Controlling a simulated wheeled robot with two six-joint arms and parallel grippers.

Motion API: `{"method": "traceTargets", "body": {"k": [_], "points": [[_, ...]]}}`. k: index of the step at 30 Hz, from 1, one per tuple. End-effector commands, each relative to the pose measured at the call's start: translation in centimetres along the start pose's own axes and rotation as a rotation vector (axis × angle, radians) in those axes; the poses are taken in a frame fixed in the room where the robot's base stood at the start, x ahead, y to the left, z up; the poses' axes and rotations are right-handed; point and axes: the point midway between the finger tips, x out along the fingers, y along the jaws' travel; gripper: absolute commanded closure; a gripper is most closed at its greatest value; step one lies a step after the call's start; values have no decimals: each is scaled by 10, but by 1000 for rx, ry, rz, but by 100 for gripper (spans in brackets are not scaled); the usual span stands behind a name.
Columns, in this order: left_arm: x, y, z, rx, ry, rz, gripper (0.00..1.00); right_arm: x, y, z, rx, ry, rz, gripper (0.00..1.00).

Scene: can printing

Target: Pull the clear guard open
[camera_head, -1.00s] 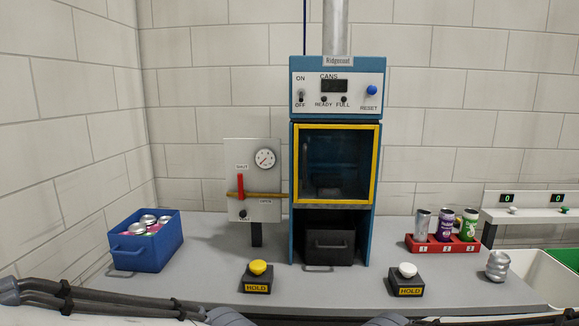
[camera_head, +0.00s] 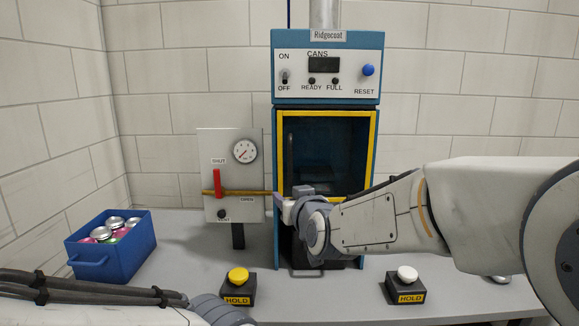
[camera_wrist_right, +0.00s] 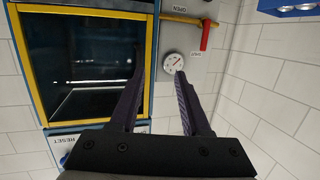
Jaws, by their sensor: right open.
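The clear guard (camera_head: 340,145) is a dark see-through pane in a yellow frame on the front of the blue machine. It looks shut. A dark upright handle (camera_head: 290,160) shows near its left edge. My right gripper (camera_head: 281,203) is in front of the guard's lower left corner, and my right arm hides the lower right frame. In the right wrist view, the picture is upside down; my right gripper (camera_wrist_right: 160,68) is open, with one finger overlapping the guard's (camera_wrist_right: 85,60) handle-side edge. I cannot tell whether it touches the handle. My left gripper is out of view.
A valve panel with red lever (camera_head: 217,183) and gauge stands left of the machine (camera_head: 325,90). A blue crate (camera_head: 115,250) of cans is at the left. Two HOLD buttons (camera_head: 238,285) (camera_head: 407,285) stand in front. My right arm covers the right of the table.

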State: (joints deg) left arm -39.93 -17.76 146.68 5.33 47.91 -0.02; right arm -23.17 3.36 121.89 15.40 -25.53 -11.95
Motion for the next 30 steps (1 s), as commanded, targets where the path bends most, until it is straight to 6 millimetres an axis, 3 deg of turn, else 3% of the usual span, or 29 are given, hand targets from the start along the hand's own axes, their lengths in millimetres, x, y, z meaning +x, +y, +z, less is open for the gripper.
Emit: {"method": "traceTargets", "body": {"k": [3, 6, 11, 21, 30], "points": [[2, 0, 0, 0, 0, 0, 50, 12, 22, -28, -2, 127, 65, 53], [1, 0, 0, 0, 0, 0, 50, 17, 30, -40, -3, 175, 90, 53], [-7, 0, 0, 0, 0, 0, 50, 35, 31, -48, -5, 185, 92, 53], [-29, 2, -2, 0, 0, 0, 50, 95, 37, -58, -4, 182, 91, 53], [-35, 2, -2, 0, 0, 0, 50, 117, 38, -61, -3, 183, 90, 53]]}}
